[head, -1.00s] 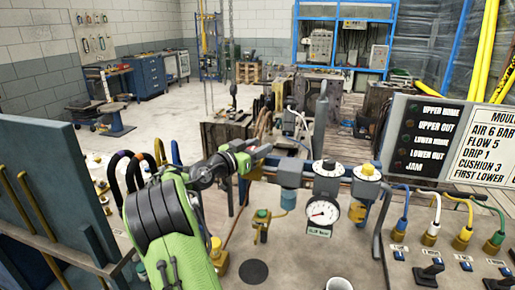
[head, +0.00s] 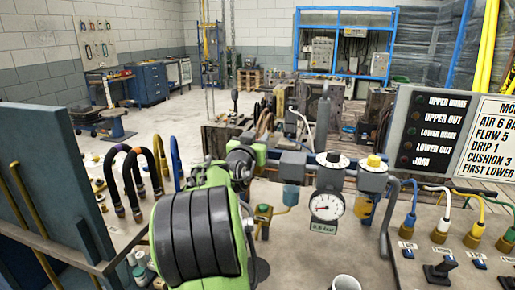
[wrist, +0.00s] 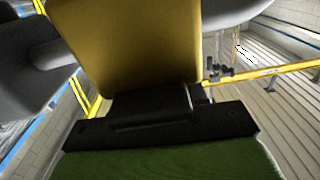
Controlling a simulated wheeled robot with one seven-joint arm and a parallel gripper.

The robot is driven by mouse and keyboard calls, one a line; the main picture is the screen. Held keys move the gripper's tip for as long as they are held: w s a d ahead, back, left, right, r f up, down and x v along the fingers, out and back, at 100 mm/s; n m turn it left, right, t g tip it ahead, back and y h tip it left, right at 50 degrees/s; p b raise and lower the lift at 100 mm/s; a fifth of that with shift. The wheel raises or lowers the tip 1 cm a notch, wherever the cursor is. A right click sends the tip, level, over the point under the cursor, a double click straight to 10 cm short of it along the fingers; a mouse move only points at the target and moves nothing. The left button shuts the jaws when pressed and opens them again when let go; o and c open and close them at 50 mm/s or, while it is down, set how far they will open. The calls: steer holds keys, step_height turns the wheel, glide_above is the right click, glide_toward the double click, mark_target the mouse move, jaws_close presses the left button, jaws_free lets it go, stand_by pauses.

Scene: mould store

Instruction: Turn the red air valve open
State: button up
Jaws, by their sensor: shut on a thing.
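No red valve can be made out in either view; my arm covers part of the air line. In the wrist view an ochre-yellow block (wrist: 130,45) fills the top middle, against the black jaw parts of my gripper (wrist: 150,103). My gripper is shut on this block; whether it belongs to the valve I cannot tell. In the head view my green and black arm hides the jaws, beside the left end of the air line. The line carries a grey block (head: 292,165), a round pressure gauge (head: 326,206) and a yellow-topped unit (head: 373,177).
A small yellow fitting with a green top (head: 263,210) stands below the line. A white cup (head: 345,283) is at the front edge. A sign board (head: 455,135) and hose connectors (head: 440,232) are at the right. A blue-grey panel (head: 45,190) stands at the left.

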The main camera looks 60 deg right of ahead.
steer(key=n+t+y+b, duration=0.1)
steer(key=n+t, duration=0.1)
steer(key=t, duration=0.1)
steer(key=n+t+y+b, duration=0.1)
steer(key=n+t+y, duration=0.1)
steer(key=n+t, duration=0.1)
steer(key=shift+w+t, duration=0.15)
steer(key=shift+t, duration=0.65)
steer(key=shift+w+a+n+t+y, duration=0.15)
steer(key=shift+n+t+y, duration=0.55)
steer(key=shift+y, duration=0.15)
steer(key=shift+w+a+n+t+y, duration=0.1)
steer(key=shift+n+t+y, duration=0.6)
steer(key=shift+y, duration=0.1)
steer(key=shift+w+a+n+t+y, duration=0.15)
steer(key=shift+n+t+y, duration=0.55)
steer(key=shift+y, duration=0.15)
steer(key=o, duration=1)
steer(key=shift+w, duration=0.1)
steer(key=shift+c, duration=0.2)
steer(key=v, duration=1.6)
steer(key=shift+w+d, duration=0.1)
steer(key=shift+d, duration=0.05)
steer(key=shift+c, duration=0.2)
